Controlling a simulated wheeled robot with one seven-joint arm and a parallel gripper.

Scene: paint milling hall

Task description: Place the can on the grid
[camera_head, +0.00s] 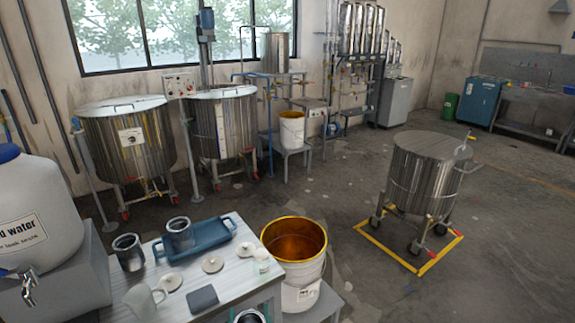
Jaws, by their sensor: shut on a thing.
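A metal can (128,256) with a dark inside stands upright at the left end of the light table. I cannot tell which of these is the task's can. No grid is clearly visible.
The light table (230,283) also holds a glass jug (143,301), a dark square pad (202,298) and pale discs (212,265). A white bucket (296,266) stands right of it, a water container (35,215) left. A wheeled steel vat (425,180) stands beyond on open floor.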

